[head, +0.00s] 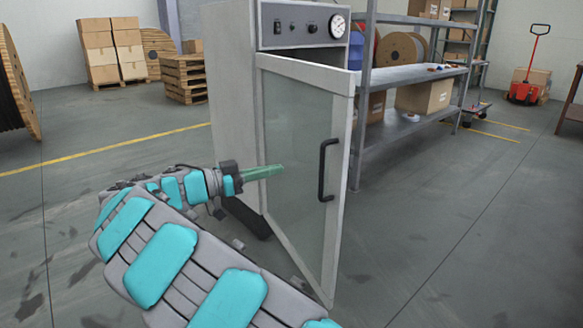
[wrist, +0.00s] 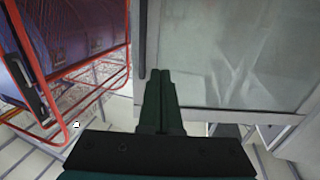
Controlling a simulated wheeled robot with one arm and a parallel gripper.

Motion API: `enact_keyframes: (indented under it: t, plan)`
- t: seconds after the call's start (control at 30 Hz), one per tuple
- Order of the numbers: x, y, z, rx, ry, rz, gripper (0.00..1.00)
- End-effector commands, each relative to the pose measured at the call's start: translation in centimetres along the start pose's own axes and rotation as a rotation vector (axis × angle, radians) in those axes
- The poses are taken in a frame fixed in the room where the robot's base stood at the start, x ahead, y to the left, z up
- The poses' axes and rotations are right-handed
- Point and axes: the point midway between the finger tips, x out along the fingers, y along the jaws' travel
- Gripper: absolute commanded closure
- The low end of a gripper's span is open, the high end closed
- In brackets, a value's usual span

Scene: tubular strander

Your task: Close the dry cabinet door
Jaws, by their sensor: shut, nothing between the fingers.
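The dry cabinet (head: 230,95) is a tall pale grey unit with a control panel (head: 300,25) on top. Its glass-panelled door (head: 347,170) stands ajar in the head view, with the handle side swung out toward me. A dark upright handle (head: 327,170) is near the door's right edge. My gripper (head: 281,169) is shut and empty, its green fingers in front of the glass, left of the handle. In the wrist view, my closed fingers (wrist: 161,84) point up beside a grey-framed glazed panel (wrist: 235,55). I cannot tell whether they touch it.
A metal shelf (head: 415,75) with boxes and spools stands right of the cabinet. Pallets (head: 184,78), stacked boxes (head: 112,45) and a large reel (head: 18,85) are at the left. The wrist view shows a red rail (wrist: 75,70).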

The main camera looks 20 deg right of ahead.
Motion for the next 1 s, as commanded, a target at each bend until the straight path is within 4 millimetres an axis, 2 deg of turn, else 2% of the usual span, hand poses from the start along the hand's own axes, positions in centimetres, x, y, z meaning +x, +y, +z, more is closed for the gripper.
enact_keyframes:
  t: [0.4,0.6,0.8,1.0]
  plan:
    - [8.0,0.2,0.0,-0.004,-0.003,0.006,1.00]
    - [11.1,0.2,0.0,-0.003,-0.004,0.004,1.00]
    - [12.7,0.1,0.0,-0.004,-0.001,0.003,1.00]
    - [13.0,0.1,0.1,-0.003,-0.002,0.002,1.00]
